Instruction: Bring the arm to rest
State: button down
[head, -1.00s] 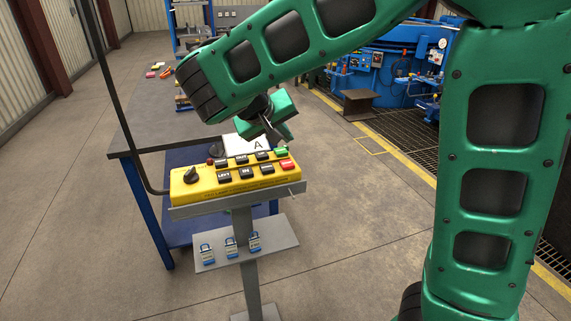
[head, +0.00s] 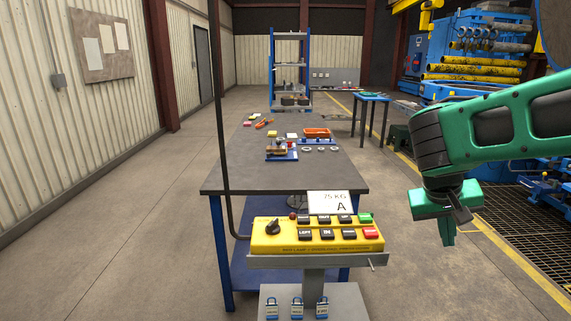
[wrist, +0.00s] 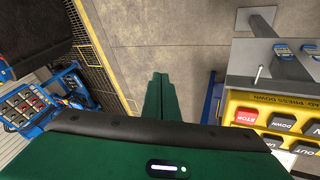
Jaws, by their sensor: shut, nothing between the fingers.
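My green gripper (head: 449,232) hangs from my folded arm at the right of the head view, fingers pointing down. It is to the right of the yellow button panel (head: 262,243) and apart from it, over open floor. The fingers are together with nothing between them. They also show in the wrist view (wrist: 160,92) as two green bars side by side, with bare floor beyond. The panel's red stop button (wrist: 246,116) is at the right of the wrist view.
The panel stands on a grey pedestal with several blue padlocks (head: 297,306) on a lower shelf. Behind it is a long workbench (head: 228,178) with small parts. Blue machinery (head: 520,200) and a floor grating lie at the right. The floor at left is clear.

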jog(key=s+d+f+m+g+y, duration=0.1)
jog(key=s+d+f+y, duration=0.1)
jog(key=s, duration=0.9)
jog(key=s+d+f+m+g+y, duration=0.1)
jog(key=s+f+m+y, duration=0.1)
jog(key=s, duration=1)
jog(key=shift+d+f+y, duration=0.4)
jog(key=shift+f+y, duration=0.2)
jog(key=shift+s, duration=0.1)
